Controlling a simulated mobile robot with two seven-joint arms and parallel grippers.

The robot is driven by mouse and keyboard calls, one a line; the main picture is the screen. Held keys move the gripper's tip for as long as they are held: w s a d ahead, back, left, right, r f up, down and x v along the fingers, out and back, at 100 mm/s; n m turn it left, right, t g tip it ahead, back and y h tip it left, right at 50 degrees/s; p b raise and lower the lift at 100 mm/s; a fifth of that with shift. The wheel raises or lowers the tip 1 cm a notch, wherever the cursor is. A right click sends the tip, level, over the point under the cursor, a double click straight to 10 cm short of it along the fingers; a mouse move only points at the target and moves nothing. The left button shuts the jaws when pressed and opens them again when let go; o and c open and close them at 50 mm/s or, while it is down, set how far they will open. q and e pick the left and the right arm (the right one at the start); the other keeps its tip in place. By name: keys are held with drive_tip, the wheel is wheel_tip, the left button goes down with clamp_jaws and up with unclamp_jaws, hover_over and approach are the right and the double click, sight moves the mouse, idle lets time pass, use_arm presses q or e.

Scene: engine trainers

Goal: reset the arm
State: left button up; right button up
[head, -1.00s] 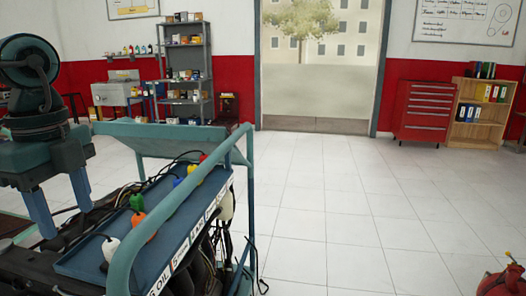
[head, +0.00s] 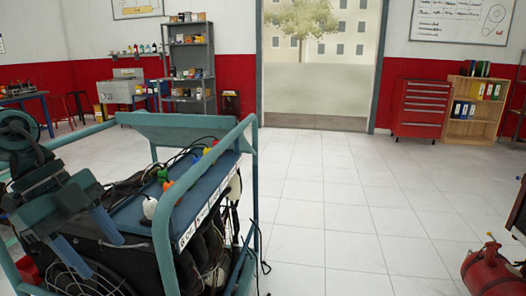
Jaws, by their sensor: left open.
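My left gripper (head: 92,250) is at the lower left of the head view, in front of the engine trainer. Its two blue fingers are apart and point down to the right, with nothing between them. The engine trainer (head: 210,196) has a blue tubular frame, a blue tray with coloured caps, black cables and labels along its side. The gripper overlaps the near left part of the trainer in the picture; I cannot tell whether it touches. My right gripper is not in view.
A red gas cylinder (head: 487,270) lies on the floor at the lower right. A red tool cabinet (head: 420,107), a wooden shelf (head: 474,110) and a grey shelf rack (head: 190,68) stand along the back wall. The white tiled floor (head: 335,200) is clear in the middle.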

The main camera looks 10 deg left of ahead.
use_arm(q)
drive_tip(key=d+f+n+t+h, duration=0.4)
drive_tip(key=f+n+t, duration=0.1)
drive_tip(key=f+t, duration=0.25)
drive_tip(key=d+f+n+t+h, duration=0.35)
drive_tip(key=f+t, duration=0.25)
drive_tip(key=f, duration=0.3)
drive_tip(key=s+d+f+n+y, duration=0.8)
drive_tip(key=d+f+n+y, duration=0.1)
drive_tip(key=f+n, duration=0.1)
drive_tip(key=r+g+p, duration=0.1)
drive_tip(key=r+p, duration=0.1)
drive_tip(key=p, duration=0.5)
drive_tip(key=a+r+m+g+p, duration=0.1)
drive_tip(key=r+g+p, duration=0.1)
drive_tip(key=p, duration=0.6)
drive_tip(key=shift+a+y, duration=0.2)
drive_tip(key=shift+y, duration=0.05)
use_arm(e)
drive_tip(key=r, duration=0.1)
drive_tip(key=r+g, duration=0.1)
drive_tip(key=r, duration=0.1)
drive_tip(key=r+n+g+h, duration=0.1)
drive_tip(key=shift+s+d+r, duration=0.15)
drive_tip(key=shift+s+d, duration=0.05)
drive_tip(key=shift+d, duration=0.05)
